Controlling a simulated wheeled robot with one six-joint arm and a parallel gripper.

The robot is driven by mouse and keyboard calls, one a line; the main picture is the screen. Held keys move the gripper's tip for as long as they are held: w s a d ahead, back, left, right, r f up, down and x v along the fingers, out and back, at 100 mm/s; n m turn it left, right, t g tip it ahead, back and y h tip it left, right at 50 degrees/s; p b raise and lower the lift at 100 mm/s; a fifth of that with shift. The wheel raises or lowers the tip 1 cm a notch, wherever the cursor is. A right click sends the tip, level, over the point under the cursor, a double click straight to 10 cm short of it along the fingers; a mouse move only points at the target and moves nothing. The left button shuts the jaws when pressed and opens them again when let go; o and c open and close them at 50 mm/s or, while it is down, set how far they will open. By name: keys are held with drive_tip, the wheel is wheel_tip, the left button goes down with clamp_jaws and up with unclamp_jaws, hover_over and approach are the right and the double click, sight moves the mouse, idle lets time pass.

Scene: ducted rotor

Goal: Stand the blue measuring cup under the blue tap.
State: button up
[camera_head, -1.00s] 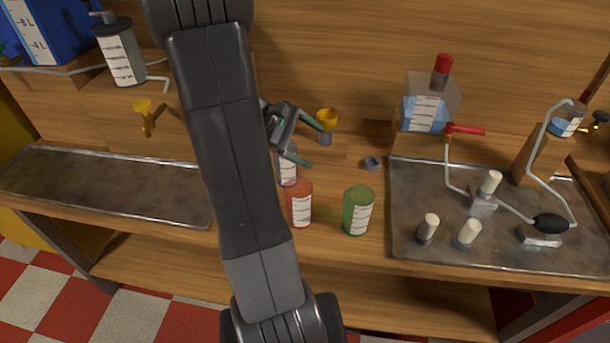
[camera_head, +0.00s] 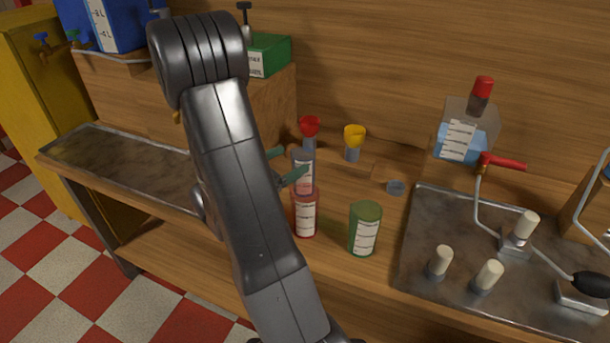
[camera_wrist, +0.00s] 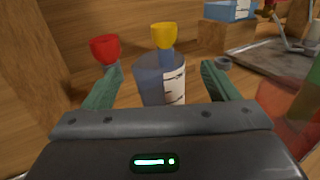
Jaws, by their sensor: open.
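The blue measuring cup (camera_head: 303,172) is a clear bluish cylinder with a white scale label. It stands upright on the wooden bench, behind the red cup, which hides its lower part in the head view. In the wrist view the blue cup (camera_wrist: 150,78) is between the two green fingers of my gripper (camera_wrist: 160,80), with gaps at both sides. My gripper (camera_head: 286,166) is open and holds nothing. A tap with a blue handle (camera_head: 41,39) shows at the far upper left, beside the blue tank; its outlet is small and unclear.
A red cup (camera_head: 305,215) and a green cup (camera_head: 365,230) stand close by. A red funnel (camera_head: 309,127) and a yellow funnel (camera_head: 354,137) are behind the blue cup. A metal tray (camera_head: 420,270) with pegs lies right. Another tray (camera_head: 110,160) at left looks empty.

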sight(309, 157)
drive_tip(key=shift+f, duration=0.95)
drive_tip(key=shift+w+d+f, duration=0.15)
drive_tip(key=shift+d+f, duration=0.05)
drive_tip(key=shift+p+x, duration=0.3)
drive_tip(key=shift+x, duration=3.3)
drive_tip(key=c, duration=1.2)
drive_tip(key=shift+r, duration=0.15)
